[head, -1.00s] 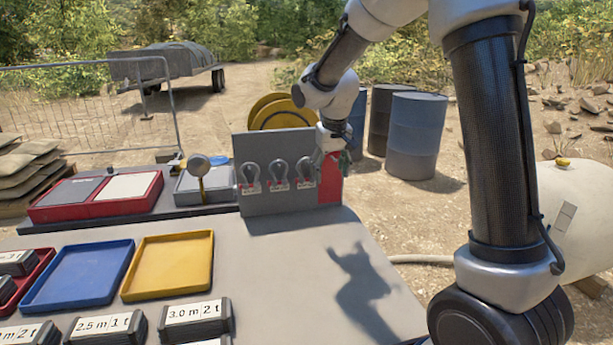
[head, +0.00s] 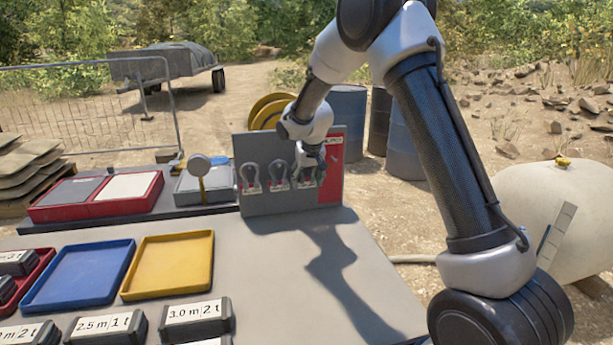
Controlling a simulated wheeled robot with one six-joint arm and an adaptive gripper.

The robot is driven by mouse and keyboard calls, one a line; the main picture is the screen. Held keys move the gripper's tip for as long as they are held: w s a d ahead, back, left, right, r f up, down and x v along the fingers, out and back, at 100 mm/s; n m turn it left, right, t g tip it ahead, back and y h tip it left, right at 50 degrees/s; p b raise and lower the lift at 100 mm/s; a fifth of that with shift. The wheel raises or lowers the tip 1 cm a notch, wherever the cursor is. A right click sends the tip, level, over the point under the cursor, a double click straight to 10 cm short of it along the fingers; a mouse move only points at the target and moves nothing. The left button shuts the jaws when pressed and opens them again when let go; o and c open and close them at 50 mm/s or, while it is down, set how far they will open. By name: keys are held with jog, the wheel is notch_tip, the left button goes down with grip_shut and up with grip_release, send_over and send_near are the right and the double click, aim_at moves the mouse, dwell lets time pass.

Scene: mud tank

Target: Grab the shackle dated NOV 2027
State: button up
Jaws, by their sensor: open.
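Three shackles hang side by side on a grey upright board (head: 255,145) with a red panel at its right end. The left shackle (head: 249,174) and the middle shackle (head: 279,172) are in clear view, each with a small white tag. The right shackle (head: 304,181) is mostly hidden behind my gripper. The tag dates are too small to read. My gripper (head: 310,177) is open, in front of the right shackle. I cannot tell whether its fingers touch or surround the shackle.
A small stand with a round disc (head: 199,165) is left of the board. Blue tray (head: 78,275), yellow tray (head: 168,263) and labelled blocks (head: 195,318) lie nearer on the table. The table right of the yellow tray is clear. Barrels (head: 347,110) stand behind.

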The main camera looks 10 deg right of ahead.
jog(key=c, duration=0.8)
jog(key=shift+r, duration=0.1)
